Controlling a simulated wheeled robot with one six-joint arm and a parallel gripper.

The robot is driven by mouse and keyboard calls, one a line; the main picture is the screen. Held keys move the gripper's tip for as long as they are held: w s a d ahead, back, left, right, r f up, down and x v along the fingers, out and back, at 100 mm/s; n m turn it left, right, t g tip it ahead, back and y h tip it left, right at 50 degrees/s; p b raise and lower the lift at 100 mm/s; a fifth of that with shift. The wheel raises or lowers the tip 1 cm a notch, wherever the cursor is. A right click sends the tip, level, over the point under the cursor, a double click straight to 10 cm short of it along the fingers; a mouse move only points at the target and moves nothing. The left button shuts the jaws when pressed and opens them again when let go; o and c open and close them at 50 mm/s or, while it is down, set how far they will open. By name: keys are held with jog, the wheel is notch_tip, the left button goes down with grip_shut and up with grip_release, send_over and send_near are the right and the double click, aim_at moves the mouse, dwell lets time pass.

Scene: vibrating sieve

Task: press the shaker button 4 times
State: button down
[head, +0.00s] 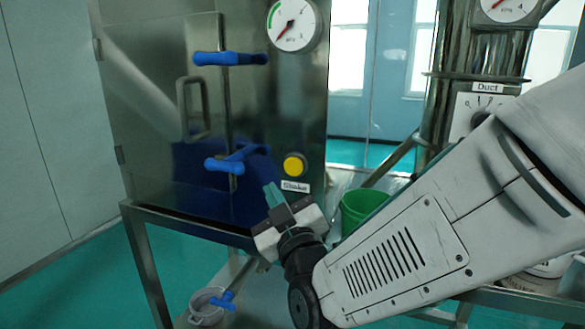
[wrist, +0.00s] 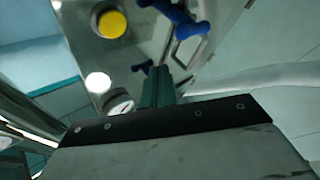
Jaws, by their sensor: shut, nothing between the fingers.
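The shaker button is a yellow round button (head: 294,165) on the front of the steel cabinet, above a label reading "Shake" (head: 295,186). In the wrist view the yellow button (wrist: 112,24) is at the upper left. My gripper (head: 272,191) is below and to the left of the button in the head view, apart from it in the picture. Its two teal fingers show together in the wrist view (wrist: 157,78) and are shut with nothing between them. The fingertips do not appear to touch the button.
The steel cabinet door (head: 160,130) has two blue latches (head: 230,58) and a handle (head: 193,105). A round gauge (head: 292,25) is above the button. A green bucket (head: 358,208) stands behind my arm. A "Duct" dial panel (head: 470,103) is at the right.

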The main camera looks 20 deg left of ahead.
jog(key=shift+s+a, duration=0.1)
jog(key=shift+s, duration=0.05)
send_near(290, 166)
jog(key=shift+w+a+r, duration=0.3)
jog(key=shift+w+a, duration=0.2)
jog(key=shift+a, duration=0.3)
jog(key=shift+w+a+r, duration=0.35)
jog(key=shift+w+a, duration=0.15)
jog(key=shift+a, duration=0.3)
jog(key=shift+w+a+r, duration=0.3)
jog(key=shift+w+a, duration=0.2)
jog(key=shift+a, duration=0.3)
dwell(0.4)
jog(key=shift+w, duration=0.45)
jog(key=shift+w+d, duration=0.15)
jog(key=shift+w, duration=0.65)
dwell(0.8)
jog(key=shift+s, duration=1.25)
